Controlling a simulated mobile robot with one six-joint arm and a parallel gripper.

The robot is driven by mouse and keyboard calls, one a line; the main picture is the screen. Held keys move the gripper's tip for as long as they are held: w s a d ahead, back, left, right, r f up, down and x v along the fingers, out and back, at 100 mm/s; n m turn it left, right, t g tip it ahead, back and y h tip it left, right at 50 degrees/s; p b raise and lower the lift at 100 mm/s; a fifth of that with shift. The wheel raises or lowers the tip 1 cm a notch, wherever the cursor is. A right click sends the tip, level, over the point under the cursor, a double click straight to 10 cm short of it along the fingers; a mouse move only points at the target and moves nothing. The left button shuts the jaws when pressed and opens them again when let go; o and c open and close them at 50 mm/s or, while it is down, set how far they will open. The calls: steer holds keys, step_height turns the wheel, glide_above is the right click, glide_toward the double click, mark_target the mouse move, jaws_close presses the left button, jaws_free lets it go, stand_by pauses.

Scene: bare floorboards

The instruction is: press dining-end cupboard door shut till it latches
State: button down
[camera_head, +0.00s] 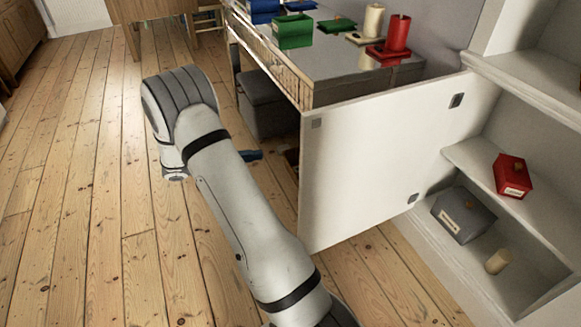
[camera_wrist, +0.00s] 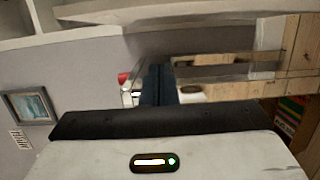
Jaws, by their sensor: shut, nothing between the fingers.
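The white cupboard door (camera_head: 385,160) stands open in the head view, swung out from the white shelf unit at the right. Grey fittings show near its corners. Inside the cupboard are a red box (camera_head: 512,176), a grey box (camera_head: 463,215) and a small cream cylinder (camera_head: 498,261). My gripper (camera_wrist: 160,86) shows in the wrist view with its dark blue fingers together and empty. In the head view my arm is left of the door and hides most of the gripper. I cannot tell whether anything touches the door.
Behind the door a long table (camera_head: 340,62) holds green and blue trays, a red cylinder (camera_head: 397,33) and a cream one (camera_head: 373,20). A dark grey seat (camera_head: 266,104) is beside the table. Bare floorboards (camera_head: 80,180) lie clear at left. A framed picture (camera_wrist: 31,106) hangs on the wall.

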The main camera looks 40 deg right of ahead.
steer(key=s+d+b, duration=0.3)
steer(key=s+d, duration=0.5)
steer(key=shift+d, duration=0.15)
steer(key=shift+s, duration=0.1)
steer(key=shift+s+f, duration=0.1)
